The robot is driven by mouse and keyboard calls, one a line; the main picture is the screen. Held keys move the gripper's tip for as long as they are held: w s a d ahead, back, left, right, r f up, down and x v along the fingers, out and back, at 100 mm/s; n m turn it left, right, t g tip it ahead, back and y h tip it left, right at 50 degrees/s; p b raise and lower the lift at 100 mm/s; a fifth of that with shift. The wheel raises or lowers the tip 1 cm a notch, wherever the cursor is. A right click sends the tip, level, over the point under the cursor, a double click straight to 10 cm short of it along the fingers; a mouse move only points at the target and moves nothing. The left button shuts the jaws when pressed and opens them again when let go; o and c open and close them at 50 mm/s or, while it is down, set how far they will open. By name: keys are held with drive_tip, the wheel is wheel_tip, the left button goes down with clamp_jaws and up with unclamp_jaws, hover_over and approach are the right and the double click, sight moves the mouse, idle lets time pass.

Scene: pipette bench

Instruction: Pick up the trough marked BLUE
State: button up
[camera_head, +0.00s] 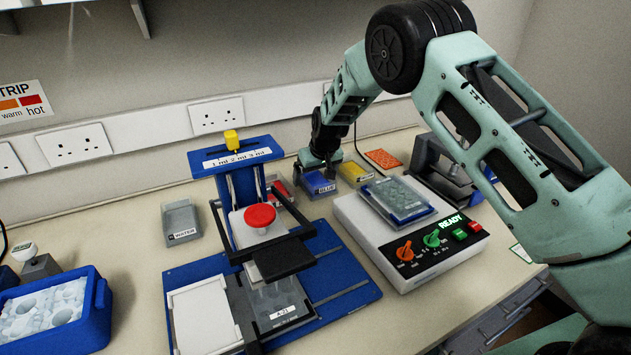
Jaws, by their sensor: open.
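The trough marked BLUE (321,187) is a small blue open tray on the bench against the back, with its label on the front edge. My gripper (312,166) is above it and partly covers its far side. The jaws are open. The picture is too small to tell whether the fingertips touch the trough or stand apart from its walls.
A red trough (281,188) stands left of it and a yellow trough (355,172) right of it, both close. The blue pipetting stand (335,276) and a white device marked READY (384,253) stand in front.

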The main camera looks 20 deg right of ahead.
sight(315, 184)
drive_tip(key=shift+f, duration=0.25)
idle(0.5)
drive_tip(key=c, duration=1)
drive_tip(key=shift+r, duration=0.5)
wheel_tip(315, 184, up, 10)
drive_tip(key=shift+f+b, duration=0.2)
drive_tip(key=shift+b, duration=1)
drive_tip(key=shift+r+p, duration=1.15)
drive_tip(key=shift+r, duration=0.3)
